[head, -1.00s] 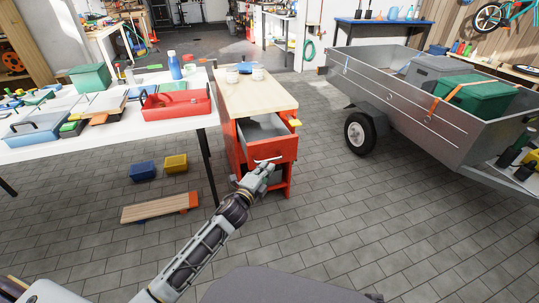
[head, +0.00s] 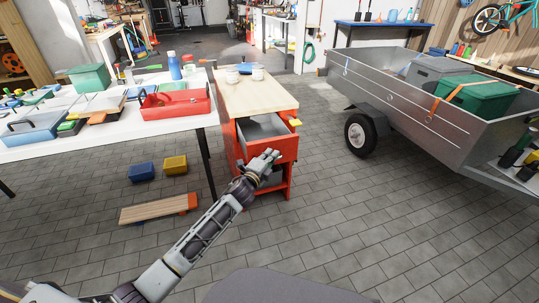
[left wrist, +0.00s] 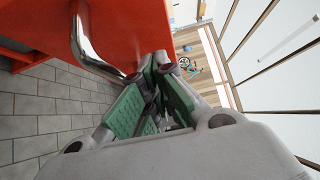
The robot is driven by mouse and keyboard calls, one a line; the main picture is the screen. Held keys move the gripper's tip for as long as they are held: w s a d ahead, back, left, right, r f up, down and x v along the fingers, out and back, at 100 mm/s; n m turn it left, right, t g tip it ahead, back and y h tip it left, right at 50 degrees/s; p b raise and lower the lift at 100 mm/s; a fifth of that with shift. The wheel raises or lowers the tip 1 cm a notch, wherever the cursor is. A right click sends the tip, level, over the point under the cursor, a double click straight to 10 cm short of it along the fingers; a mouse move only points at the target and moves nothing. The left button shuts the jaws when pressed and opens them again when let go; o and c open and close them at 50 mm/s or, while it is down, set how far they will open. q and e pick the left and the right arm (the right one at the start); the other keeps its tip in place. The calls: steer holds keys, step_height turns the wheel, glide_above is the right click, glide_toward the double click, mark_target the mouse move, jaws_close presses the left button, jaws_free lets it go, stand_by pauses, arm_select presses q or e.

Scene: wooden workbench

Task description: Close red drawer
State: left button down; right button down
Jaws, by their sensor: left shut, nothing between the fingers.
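The red drawer (head: 283,148) is pulled out of the front of the red cabinet (head: 234,124), and its grey inside shows from above. My left gripper (head: 274,155) is shut and empty in front of the drawer front, covering most of the handle in the head view. In the left wrist view the shut green-padded fingers (left wrist: 162,62) are close beside the red drawer front (left wrist: 130,28) and its curved metal handle (left wrist: 88,48). I cannot tell whether they touch. My right gripper is not in view.
A white table (head: 110,128) with a red toolbox (head: 176,102) stands left of the cabinet. A metal trailer (head: 400,90) stands right. Tiled floor between is clear.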

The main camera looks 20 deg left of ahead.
arm_select(q)
steer(key=shift+w+a, duration=0.4)
steer(key=shift+w, duration=0.25)
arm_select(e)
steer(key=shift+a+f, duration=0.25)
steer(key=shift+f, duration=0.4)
arm_select(q)
steer(key=shift+w+a+r, duration=0.1)
steer(key=shift+w+a, duration=0.05)
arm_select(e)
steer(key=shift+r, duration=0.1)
